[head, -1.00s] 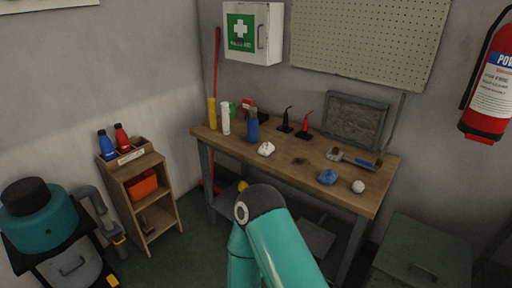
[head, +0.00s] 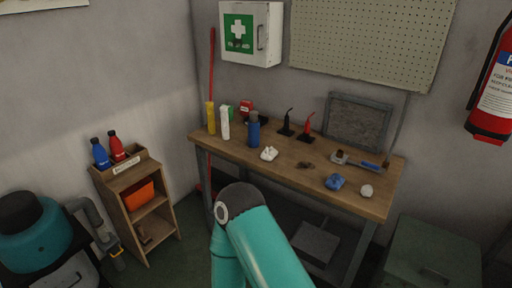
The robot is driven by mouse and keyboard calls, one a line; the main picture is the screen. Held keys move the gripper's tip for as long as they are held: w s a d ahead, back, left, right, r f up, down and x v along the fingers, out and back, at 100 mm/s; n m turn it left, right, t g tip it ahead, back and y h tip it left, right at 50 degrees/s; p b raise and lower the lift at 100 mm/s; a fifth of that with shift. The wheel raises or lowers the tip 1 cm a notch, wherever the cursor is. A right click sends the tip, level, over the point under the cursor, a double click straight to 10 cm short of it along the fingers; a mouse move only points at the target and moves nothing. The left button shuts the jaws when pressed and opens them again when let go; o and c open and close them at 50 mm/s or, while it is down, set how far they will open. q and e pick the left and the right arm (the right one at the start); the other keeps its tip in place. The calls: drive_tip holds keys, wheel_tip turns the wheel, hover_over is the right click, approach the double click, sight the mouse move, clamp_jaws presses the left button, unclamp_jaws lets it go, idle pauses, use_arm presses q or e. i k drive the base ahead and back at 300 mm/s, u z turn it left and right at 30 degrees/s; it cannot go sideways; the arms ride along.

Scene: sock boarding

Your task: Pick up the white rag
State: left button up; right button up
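Two small white things lie on the wooden workbench (head: 225,147). One is a lumpy white piece (head: 268,153) near the front edge, left of the middle. The other is a rounder off-white lump (head: 366,191) near the front right corner, beside a crumpled blue piece (head: 335,182). Both are too small to tell for sure which is the white rag. A teal arm link of mine rises at the bottom centre, in front of the bench. Neither of my grippers shows.
The bench also holds a yellow bottle (head: 211,118), a white bottle (head: 225,123), a blue bottle (head: 253,129), a red-handled tool (head: 306,128) and a blue-handled brush (head: 369,164). A small shelf (head: 130,205) and a teal vacuum (head: 35,230) stand left. A green cabinet (head: 430,255) stands right.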

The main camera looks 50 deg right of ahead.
sight(268, 155)
drive_tip(key=u, duration=0.05)
drive_tip(key=i, duration=2)
drive_tip(key=z, duration=3.45)
drive_tip(key=i, duration=1.4)
drive_tip(key=u, duration=0.1)
